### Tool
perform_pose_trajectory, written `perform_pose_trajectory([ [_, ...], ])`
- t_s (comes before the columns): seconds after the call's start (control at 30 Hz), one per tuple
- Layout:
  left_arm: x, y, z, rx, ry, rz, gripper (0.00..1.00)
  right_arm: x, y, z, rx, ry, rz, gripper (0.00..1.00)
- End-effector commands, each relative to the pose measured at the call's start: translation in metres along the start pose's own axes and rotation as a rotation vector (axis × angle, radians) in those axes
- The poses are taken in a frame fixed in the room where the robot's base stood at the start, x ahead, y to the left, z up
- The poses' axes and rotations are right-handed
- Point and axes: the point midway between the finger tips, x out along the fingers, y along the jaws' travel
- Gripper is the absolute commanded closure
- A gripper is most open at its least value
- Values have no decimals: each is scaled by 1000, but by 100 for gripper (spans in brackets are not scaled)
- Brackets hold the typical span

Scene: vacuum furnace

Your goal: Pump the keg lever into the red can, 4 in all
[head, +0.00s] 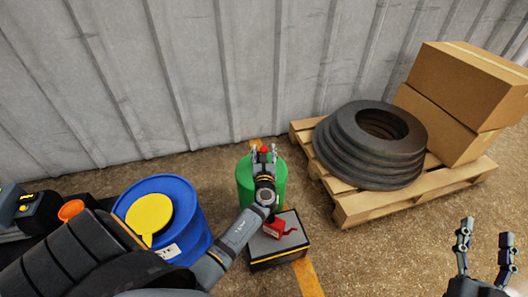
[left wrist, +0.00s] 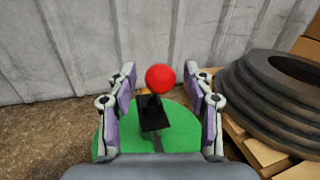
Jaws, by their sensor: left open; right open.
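The green keg (head: 244,184) stands on the floor near the wall, and its green top (left wrist: 172,130) fills the lower middle of the left wrist view. Its lever has a red ball knob (left wrist: 160,78) on a black base (left wrist: 153,116). My left gripper (head: 263,152) is open above the keg, and in the left wrist view its fingers stand on both sides of the knob, apart from it. The red can (head: 274,229) sits on a dark box beside the keg, partly hidden by my left arm. My right gripper (head: 482,248) is open and empty at the lower right.
The dark box (head: 283,259) under the can has a yellow stripe. A blue drum (head: 190,218) with a yellow funnel (head: 149,214) stands left of the keg. A wooden pallet (head: 367,208) at right carries stacked tires (head: 338,158) and cardboard boxes (head: 466,85). The corrugated wall (head: 200,75) closes the back.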

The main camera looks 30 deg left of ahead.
Motion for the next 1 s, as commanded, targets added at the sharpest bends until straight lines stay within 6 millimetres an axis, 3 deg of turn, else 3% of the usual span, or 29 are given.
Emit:
perform_pose_trajectory([
  [0.33,3,0,0,0,0,0,48,1,0,-6,-2,26,0,48],
  [0.73,3,0,0,0,0,0,100,1,0,-6,-2,25,0,48],
  [1.0,3,0,0,0,0,0,100,1,0,-6,-2,24,0,48],
])
